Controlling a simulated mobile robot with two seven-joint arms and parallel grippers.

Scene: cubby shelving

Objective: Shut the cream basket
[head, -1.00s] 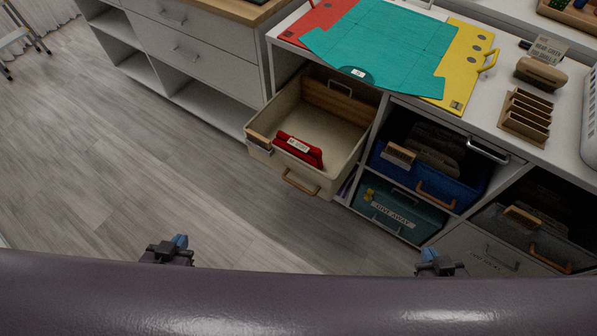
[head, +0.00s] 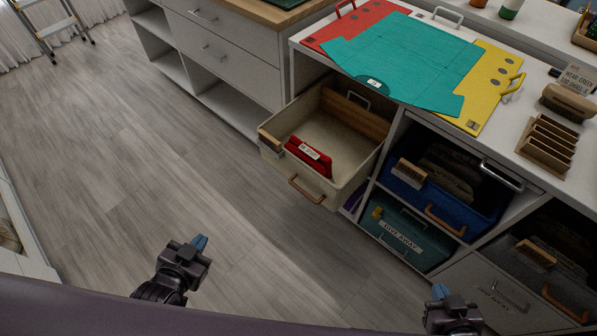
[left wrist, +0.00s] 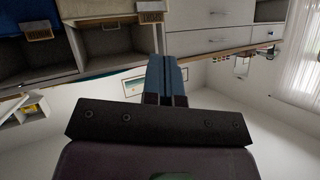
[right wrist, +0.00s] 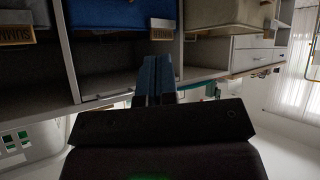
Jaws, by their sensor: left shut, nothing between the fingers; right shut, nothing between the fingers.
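The cream basket (head: 336,188) is pulled well out of its top-left cubby in the head view. It has a wooden handle (head: 305,190) on its front and a red item (head: 310,158) inside. It also shows at the top of the right wrist view (right wrist: 222,14). My left gripper (head: 200,243) is shut and empty over the floor, below and left of the basket, apart from it. My right gripper (head: 440,292) is shut and empty in front of the lower cubbies, right of the basket and apart from it.
A blue basket (head: 478,201) sits in the cubby right of the cream one, with a teal basket (head: 402,238) below it. A grey basket (head: 574,283) is at the right. Red, teal and yellow sheets cover the counter. The floor (head: 130,160) at left is clear.

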